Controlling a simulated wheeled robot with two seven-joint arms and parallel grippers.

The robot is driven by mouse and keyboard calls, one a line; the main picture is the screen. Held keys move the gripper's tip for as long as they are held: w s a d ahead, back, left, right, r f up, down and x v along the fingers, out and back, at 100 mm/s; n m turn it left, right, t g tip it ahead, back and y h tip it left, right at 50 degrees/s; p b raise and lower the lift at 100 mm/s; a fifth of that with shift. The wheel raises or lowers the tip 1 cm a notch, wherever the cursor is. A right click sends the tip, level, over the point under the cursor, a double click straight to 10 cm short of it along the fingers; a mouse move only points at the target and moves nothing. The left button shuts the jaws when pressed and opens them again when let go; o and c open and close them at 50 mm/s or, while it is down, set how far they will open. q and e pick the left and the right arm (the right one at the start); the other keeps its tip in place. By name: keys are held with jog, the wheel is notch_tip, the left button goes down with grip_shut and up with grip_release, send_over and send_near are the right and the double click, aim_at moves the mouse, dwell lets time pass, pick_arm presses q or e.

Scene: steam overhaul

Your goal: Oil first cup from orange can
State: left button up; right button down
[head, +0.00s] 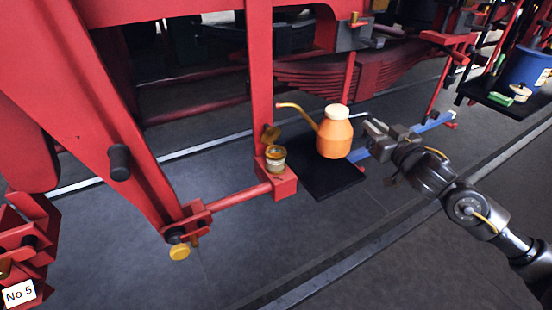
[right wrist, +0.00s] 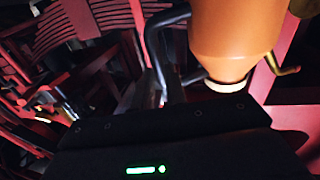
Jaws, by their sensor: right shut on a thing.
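The orange can (head: 334,137) has a cream cap and a thin spout pointing left toward the red frame. It is upright over a black tray (head: 335,186); I cannot tell whether it touches it. My right gripper (head: 374,140) is at the can's right side, shut on it, apparently at the handle. In the right wrist view the can (right wrist: 232,40) appears inverted beside a dark handle; the fingertips are hidden. The oil cup (head: 276,160) sits on a red block left of the can, its brass lid (head: 270,134) standing open. The spout tip is above the cup, apart from it.
Red engine frame bars (head: 259,70) stand close to the spout and cup. A red leaf spring (head: 350,75) is behind. A black shelf (head: 503,101) at the right holds a blue bucket (head: 526,68) and small items. A yellow cap (head: 180,252) hangs lower left.

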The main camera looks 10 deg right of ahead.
jog(key=s+d+r+p, duration=0.1)
jog(key=s+d+r, duration=0.1)
jog(key=s, duration=0.7)
jog(key=shift+d+p, duration=0.4)
jog(key=shift+d, duration=0.35)
